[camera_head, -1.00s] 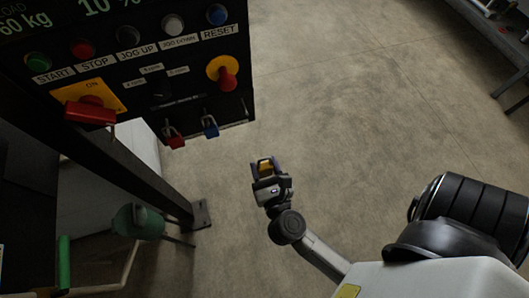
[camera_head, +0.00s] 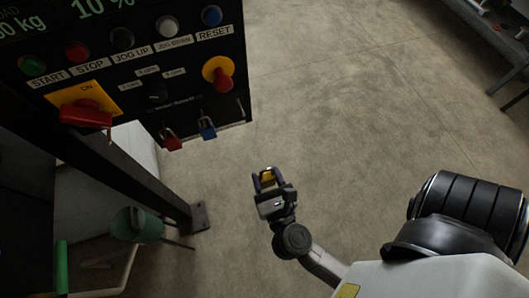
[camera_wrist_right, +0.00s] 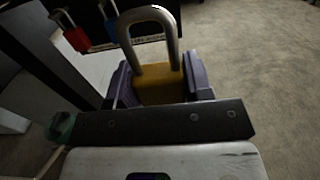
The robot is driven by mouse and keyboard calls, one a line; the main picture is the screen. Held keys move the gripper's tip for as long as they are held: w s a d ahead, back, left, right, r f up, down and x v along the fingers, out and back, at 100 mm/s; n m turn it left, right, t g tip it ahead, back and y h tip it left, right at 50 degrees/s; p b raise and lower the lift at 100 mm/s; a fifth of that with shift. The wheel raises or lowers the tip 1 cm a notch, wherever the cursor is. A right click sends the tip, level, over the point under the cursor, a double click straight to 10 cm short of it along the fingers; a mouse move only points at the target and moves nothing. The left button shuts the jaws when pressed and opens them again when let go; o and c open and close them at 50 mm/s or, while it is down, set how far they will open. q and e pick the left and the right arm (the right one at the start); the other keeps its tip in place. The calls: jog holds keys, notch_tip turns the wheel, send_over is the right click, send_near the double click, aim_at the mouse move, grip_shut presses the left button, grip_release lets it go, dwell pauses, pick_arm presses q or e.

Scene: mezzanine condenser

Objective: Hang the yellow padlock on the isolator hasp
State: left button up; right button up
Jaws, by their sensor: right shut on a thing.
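My right gripper (camera_head: 267,179) is shut on the yellow padlock (camera_wrist_right: 162,84), out over the floor to the lower right of the black control panel and apart from it. In the right wrist view the padlock's body sits between the fingers. Its grey shackle (camera_wrist_right: 178,38) stands up, away from the palm. In the head view the padlock (camera_head: 267,175) is a small yellow patch. The panel carries a red isolator handle (camera_head: 85,116) on a yellow plate marked ON. I cannot make out the isolator hasp clearly. My left gripper is not in view.
A red padlock (camera_head: 171,141) and a blue padlock (camera_head: 208,130) hang at the panel's lower edge. A red knob on a yellow round (camera_head: 218,74) juts out above them. A dark post (camera_head: 150,185) and a green container (camera_head: 137,225) stand below.

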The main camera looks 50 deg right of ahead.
aim_at(268, 183)
jog(key=shift+b+v, duration=0.9)
jog(key=shift+v, duration=1.2)
jog(key=shift+s+r, duration=0.1)
jog(key=shift+a, duration=0.1)
